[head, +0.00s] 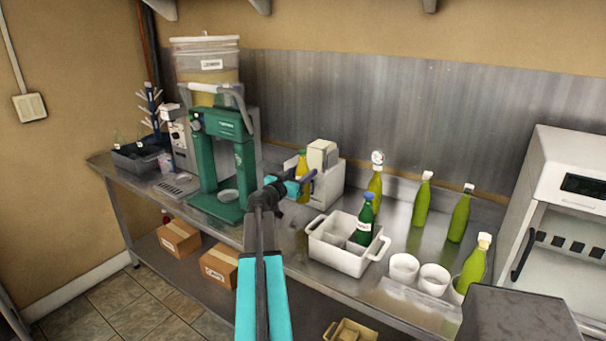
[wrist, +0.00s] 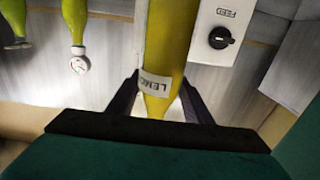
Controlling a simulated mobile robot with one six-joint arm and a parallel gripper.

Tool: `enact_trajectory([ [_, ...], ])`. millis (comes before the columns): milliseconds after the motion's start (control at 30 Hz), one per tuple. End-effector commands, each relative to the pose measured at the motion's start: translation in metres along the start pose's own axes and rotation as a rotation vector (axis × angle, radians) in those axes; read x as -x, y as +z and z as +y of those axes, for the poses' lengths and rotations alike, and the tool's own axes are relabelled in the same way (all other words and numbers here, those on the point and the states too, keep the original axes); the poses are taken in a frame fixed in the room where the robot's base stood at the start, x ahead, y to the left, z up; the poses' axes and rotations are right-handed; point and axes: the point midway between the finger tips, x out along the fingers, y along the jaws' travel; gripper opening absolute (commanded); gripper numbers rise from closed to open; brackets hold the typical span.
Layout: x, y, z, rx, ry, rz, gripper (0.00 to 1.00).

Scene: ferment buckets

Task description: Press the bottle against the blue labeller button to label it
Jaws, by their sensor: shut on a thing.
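My gripper (head: 303,184) is shut on a yellow bottle (head: 302,167), which is upright against or just in front of the white labeller (head: 328,180) on the counter. In the wrist view the yellow bottle (wrist: 168,45) sits between the two dark fingers (wrist: 160,102). A white label reading "LEMO", its end cut off, shows on the bottle near the fingers. The labeller's face with a black FEED knob (wrist: 221,38) is beside the bottle. The blue button is not visible; the bottle may hide it. I cannot tell whether bottle and labeller touch.
A yellow-green bottle with a gauge (head: 376,175) stands right of the labeller. A white crate (head: 338,260) holding a dark green bottle (head: 365,220) is in front. More green bottles and white cups (head: 404,267) stand to the right. A green press (head: 222,160) stands left.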

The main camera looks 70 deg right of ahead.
Motion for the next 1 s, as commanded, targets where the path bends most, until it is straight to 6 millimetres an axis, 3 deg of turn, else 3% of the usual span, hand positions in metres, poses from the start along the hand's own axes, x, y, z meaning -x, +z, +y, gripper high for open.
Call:
enact_trajectory([
  [1000,-0.014,-0.001,0.000,0.000,0.000,0.003,0.00],
])
